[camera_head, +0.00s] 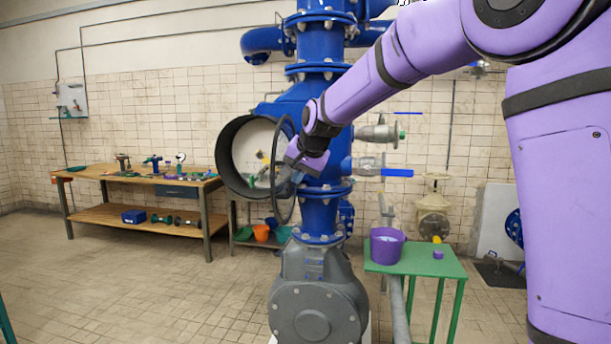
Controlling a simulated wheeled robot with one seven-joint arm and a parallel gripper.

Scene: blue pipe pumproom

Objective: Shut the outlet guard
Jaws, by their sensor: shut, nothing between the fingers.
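A thin dark ring, which looks like the outlet guard (277,205), stands at the opening's right side. It is seen at a steep angle and swung out, so the opening shows. My gripper (284,180) is shut and empty, at the guard's right side. I cannot tell whether it touches the ring; the purple wrist hides part of the contact area.
The blue pipe (321,215) rises behind my arm, with valves (377,132) on its right. A green table (425,262) with a purple bucket (386,248) stands at right. A wooden workbench (140,178) with tools stands at left. The floor at front left is clear.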

